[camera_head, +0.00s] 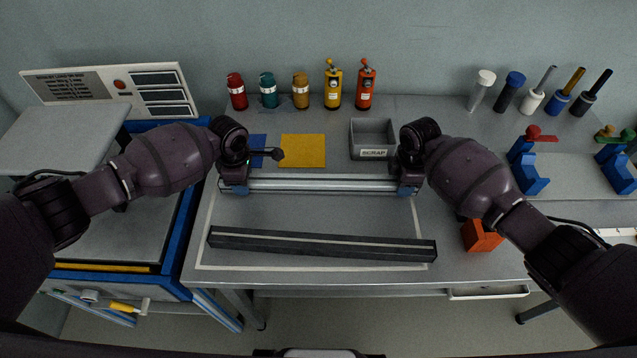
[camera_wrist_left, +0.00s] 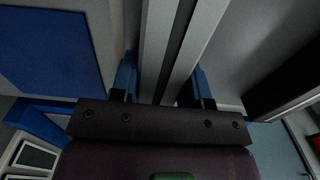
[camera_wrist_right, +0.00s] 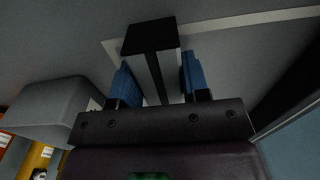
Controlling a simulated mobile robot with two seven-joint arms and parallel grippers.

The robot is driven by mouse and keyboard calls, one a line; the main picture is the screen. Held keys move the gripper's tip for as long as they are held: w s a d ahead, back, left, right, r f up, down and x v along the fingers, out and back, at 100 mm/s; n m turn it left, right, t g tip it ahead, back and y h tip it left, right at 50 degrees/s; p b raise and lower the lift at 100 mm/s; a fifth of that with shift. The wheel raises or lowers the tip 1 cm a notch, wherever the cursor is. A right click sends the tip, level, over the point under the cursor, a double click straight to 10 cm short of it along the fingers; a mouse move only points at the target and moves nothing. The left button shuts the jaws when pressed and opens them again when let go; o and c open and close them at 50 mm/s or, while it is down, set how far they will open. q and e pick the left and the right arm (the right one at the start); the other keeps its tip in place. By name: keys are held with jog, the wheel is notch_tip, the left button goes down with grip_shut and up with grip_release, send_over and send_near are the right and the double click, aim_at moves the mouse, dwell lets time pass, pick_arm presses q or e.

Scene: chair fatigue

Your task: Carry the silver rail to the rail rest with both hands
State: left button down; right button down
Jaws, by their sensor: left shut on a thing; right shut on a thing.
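The silver rail (camera_head: 320,186) lies crosswise in front of me, left to right, behind a dark rail. My left gripper (camera_head: 234,188) is shut on its left end and my right gripper (camera_head: 407,190) is shut on its right end. In the left wrist view the rail (camera_wrist_left: 171,45) runs between the blue fingers. In the right wrist view its black end cap (camera_wrist_right: 151,36) sticks out past the fingers. I cannot tell how far the rail is above the table. No part is clearly marked as the rail rest; a white outline (camera_head: 203,235) surrounds the area around the rails.
The dark rail (camera_head: 320,246) lies nearer me. A grey scrap bin (camera_head: 373,153), a yellow mat (camera_head: 303,151) and several bottles stand behind. Blue stands (camera_head: 530,170) and an orange block (camera_head: 481,237) are at the right. A blue-framed machine (camera_head: 178,225) is left.

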pick_arm(q)
jog(key=shift+r, duration=0.15)
pick_arm(e)
jog(key=shift+r, duration=0.2)
